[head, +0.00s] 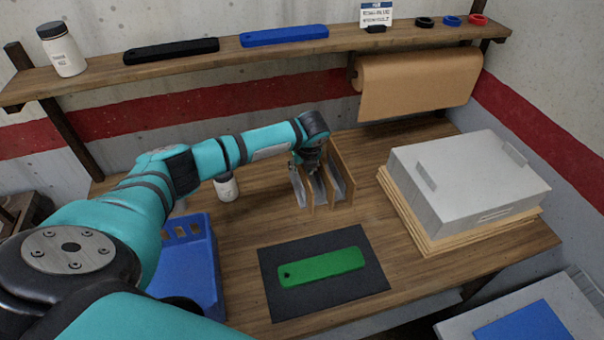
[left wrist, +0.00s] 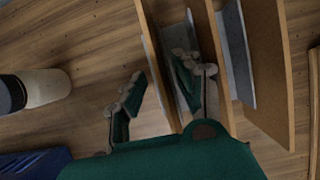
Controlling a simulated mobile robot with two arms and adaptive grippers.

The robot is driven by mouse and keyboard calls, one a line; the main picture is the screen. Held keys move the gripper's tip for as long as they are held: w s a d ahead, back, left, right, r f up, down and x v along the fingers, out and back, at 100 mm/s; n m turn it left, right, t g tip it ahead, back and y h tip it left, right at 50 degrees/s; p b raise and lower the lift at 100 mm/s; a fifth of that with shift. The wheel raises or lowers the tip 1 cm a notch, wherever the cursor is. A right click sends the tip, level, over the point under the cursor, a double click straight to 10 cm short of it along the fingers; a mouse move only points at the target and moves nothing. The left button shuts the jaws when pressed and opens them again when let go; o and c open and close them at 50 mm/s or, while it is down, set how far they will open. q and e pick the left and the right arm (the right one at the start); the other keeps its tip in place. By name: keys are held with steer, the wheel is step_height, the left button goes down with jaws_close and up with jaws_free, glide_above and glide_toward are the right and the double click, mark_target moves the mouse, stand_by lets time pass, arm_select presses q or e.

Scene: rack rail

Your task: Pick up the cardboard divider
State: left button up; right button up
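Brown upright cardboard panels with grey plates between them stand as a divider (head: 340,175) near the back middle of the wooden bench. My left gripper (head: 311,163) is over the left part of it, partly hidden by its own arm. In the left wrist view the leftmost brown panel (left wrist: 150,40) runs between the two spread fingers of the left gripper (left wrist: 158,68). One finger is left of that panel, the other is on its right side, among the plates. Contact cannot be told. My right gripper is not in view.
A white bottle (head: 227,187) and a blue bin (head: 190,255) stand left of the divider. A green bar (head: 322,267) lies on a dark mat (head: 365,281) in front. A grey case (head: 465,180) sits at right. A shelf (head: 95,80) and paper roll (head: 420,85) are behind.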

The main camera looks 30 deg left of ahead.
arm_select(q)
steer(key=shift+w+a+f, duration=0.1)
steer(key=shift+f, duration=0.3)
steer(key=shift+c, duration=0.3)
jaws_close()
steer(key=shift+r, duration=0.1)
step_height(320, 180, up, 10)
steer(key=b, duration=0.2)
steer(key=shift+f+b, duration=0.2)
steer(key=shift+b, duration=0.1)
steer(key=shift+r, duration=0.15)
